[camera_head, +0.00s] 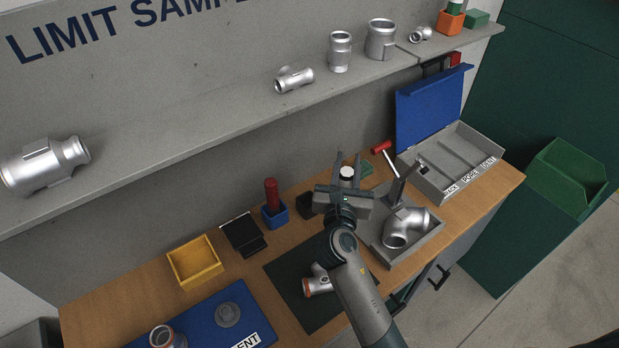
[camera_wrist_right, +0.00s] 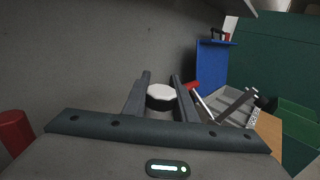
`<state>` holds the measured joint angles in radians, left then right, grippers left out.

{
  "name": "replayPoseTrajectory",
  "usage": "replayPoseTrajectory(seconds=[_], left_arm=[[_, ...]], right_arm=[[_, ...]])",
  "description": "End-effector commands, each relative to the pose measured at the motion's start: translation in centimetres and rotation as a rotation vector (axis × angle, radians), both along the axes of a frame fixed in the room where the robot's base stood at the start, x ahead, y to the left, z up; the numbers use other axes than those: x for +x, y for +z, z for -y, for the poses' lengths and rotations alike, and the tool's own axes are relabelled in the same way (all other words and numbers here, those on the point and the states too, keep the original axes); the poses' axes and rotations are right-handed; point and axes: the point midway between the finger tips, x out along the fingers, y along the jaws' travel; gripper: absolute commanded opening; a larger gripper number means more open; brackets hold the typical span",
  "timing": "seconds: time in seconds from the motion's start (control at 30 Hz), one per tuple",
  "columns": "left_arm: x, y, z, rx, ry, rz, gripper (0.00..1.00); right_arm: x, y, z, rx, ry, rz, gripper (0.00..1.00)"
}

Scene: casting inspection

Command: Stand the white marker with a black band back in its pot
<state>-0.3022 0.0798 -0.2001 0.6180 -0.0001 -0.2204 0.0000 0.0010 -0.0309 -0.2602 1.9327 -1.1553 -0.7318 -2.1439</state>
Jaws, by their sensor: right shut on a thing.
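The white marker with a black band (camera_head: 346,173) is between the fingers of my right gripper (camera_head: 347,163), which is shut on it. A small black holder (camera_head: 304,206) stands just left of the gripper. A blue pot (camera_head: 275,217) with a red marker (camera_head: 271,194) upright in it stands further left. I cannot tell which holder is the white marker's pot. My left gripper is not in view.
A grey tray (camera_head: 430,238) with a metal elbow is right of the gripper. A compartment box (camera_head: 470,140) with a raised blue lid (camera_head: 428,103) stands behind. A dark mat (camera_head: 283,275) with a casting and a yellow bin (camera_head: 196,262) lie left. A shelf (camera_head: 180,125) with castings overhangs the bench.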

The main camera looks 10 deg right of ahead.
Motion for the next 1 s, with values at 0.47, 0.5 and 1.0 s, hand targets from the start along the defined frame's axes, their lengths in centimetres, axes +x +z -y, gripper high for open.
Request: replayPoseTrajectory(seconds=[0.47, 0.5, 1.0], left_arm=[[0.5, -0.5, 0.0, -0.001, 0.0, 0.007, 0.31], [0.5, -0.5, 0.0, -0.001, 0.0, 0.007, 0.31], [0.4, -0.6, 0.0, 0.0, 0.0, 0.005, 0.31]], right_arm=[[5.7, -5.0, -6.2, -0.002, 0.003, -0.002, 0.0], [6.1, -5.3, -6.6, -0.001, 0.003, -0.001, 0.0], [7.1, -6.2, -7.7, 0.001, 0.001, 0.0, 0.0]])
